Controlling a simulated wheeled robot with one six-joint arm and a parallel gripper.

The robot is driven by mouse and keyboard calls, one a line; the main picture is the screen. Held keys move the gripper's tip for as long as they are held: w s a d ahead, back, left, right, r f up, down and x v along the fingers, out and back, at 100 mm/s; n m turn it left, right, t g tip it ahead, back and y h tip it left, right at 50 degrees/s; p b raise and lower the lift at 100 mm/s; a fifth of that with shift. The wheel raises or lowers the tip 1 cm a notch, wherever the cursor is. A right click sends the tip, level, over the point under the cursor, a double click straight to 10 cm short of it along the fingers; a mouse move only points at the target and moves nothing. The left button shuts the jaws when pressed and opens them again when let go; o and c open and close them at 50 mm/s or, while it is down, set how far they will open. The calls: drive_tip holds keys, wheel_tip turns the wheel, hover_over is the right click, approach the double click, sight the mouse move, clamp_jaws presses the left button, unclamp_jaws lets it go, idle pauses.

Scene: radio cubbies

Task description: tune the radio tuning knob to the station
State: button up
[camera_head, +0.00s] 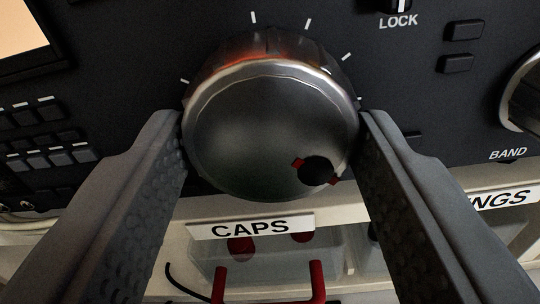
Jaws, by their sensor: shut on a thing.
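The radio tuning knob (255,125) is a large round silver knob on the dark radio panel (120,95), with white tick marks around its upper side. A dark round dimple with red marks beside it (317,170) sits low and right on the knob's face. My gripper (272,128) is around the knob, with one textured grey finger at its left side and one at its right side, both touching it. The knob's lower sides are partly hidden by the fingers. No station readout is legible.
A second knob labelled BAND (522,90) is at the right edge, and a LOCK control (398,5) is at the top. Small buttons (45,135) and a lit screen corner (22,28) are left. Below is a shelf labelled CAPS (250,228) with a clear bin and red handle (316,280).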

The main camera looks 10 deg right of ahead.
drive_tip(key=o, duration=1)
drive_tip(key=v, duration=1.7)
drive_tip(key=shift+s, duration=0.2)
